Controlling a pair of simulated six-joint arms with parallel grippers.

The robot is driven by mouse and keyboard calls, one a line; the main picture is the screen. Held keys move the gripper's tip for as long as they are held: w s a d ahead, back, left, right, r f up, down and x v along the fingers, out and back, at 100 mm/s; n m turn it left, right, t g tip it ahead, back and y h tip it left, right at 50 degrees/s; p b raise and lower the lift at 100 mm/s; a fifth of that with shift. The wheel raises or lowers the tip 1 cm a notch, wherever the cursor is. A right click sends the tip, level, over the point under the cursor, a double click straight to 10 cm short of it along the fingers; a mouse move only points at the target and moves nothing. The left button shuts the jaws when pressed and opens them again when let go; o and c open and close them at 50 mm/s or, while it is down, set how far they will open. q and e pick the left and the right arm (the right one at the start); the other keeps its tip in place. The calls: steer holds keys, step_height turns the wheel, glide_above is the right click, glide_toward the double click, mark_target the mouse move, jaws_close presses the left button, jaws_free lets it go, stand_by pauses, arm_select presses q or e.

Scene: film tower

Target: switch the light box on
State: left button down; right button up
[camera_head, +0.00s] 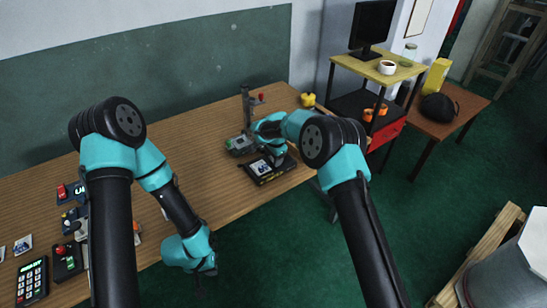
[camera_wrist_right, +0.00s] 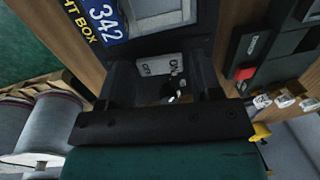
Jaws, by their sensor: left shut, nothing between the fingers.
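The light box (camera_head: 258,177) is a low black box with a pale picture panel, near the table's front edge in the head view. The right wrist view shows its yellow "BOX" lettering (camera_wrist_right: 77,28) and a grey switch plate (camera_wrist_right: 157,66) marked ON and OFF. A small pale lever shows at the plate's lower edge; its position is unclear. My left gripper (camera_head: 200,292) is shut and empty, hanging off the table's front edge.
A grey-green device with a dark post (camera_head: 246,108) stands just behind the light box. A keypad (camera_head: 32,280) and red-knobbed boxes (camera_head: 67,262) stand at the table's left end. The middle of the wooden table (camera_head: 150,145) is clear. A shelf cart (camera_head: 375,70) stands at right.

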steer(key=c, duration=0.6)
steer(key=shift+c, duration=0.2)
steer(key=shift+w, duration=0.1)
steer(key=shift+w+a+g+h, duration=0.2)
steer(key=shift+g+h, duration=0.7)
steer(key=shift+g, duration=0.2)
steer(key=o, duration=0.9)
steer(key=shift+r, duration=0.1)
